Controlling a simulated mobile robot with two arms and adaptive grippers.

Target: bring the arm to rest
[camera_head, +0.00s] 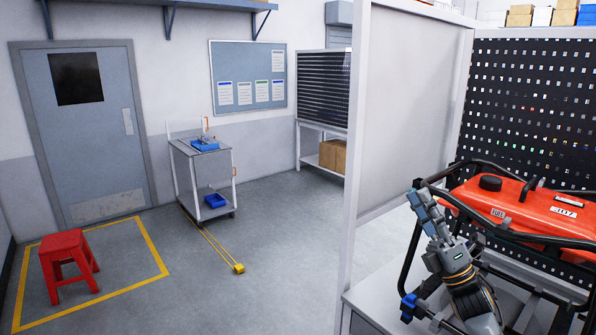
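My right gripper (420,192) is at the lower right, in front of the black tube frame of a red generator (510,207). Its grey fingers point up and to the left and look close together. From this angle I cannot tell whether they are open or shut, and I see nothing held between them. Whether the gripper touches the frame is unclear. My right forearm comes in from the bottom edge. My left gripper is not in view.
The generator stands on a light bench (372,292) beside a pale partition (405,110). A black perforated panel (530,110) is behind it. To the left are a cart (184,165), a red stool (68,250), a yellow floor outline and open grey floor.

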